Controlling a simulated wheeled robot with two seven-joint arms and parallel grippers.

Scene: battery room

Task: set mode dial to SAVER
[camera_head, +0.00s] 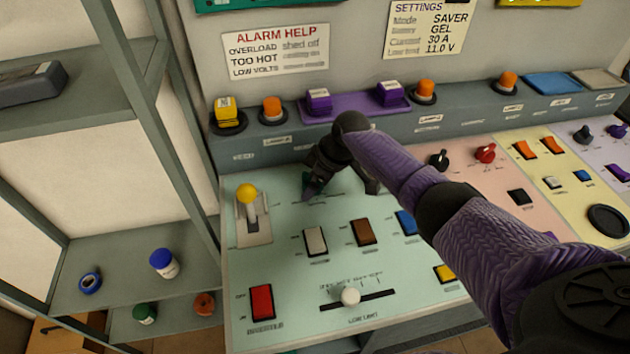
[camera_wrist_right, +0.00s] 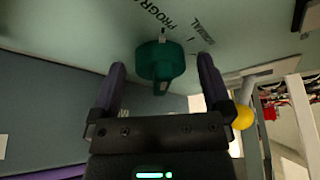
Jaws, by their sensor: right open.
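A teal-green dial (camera_wrist_right: 160,62) sits on the pale green panel, with a light mark at its top edge and printed words beside it, partly readable as "PROGRA" and "NORMAL". My right gripper (camera_wrist_right: 161,66) is open, one finger on each side of the dial, with a visible gap to it on both sides. In the head view my right gripper (camera_head: 341,190) is over the upper part of the green panel (camera_head: 285,285) and hides most of the dial. A settings card (camera_head: 428,28) on the wall reads Mode SAVER. My left gripper is not in view.
A yellow-knobbed lever (camera_head: 248,198), rocker switches (camera_head: 315,240) and a white slider knob (camera_head: 350,295) are near my right gripper. Orange and purple buttons line the ledge behind. A black knob (camera_head: 438,158) and a red knob (camera_head: 485,152) are to the right. Shelves stand left.

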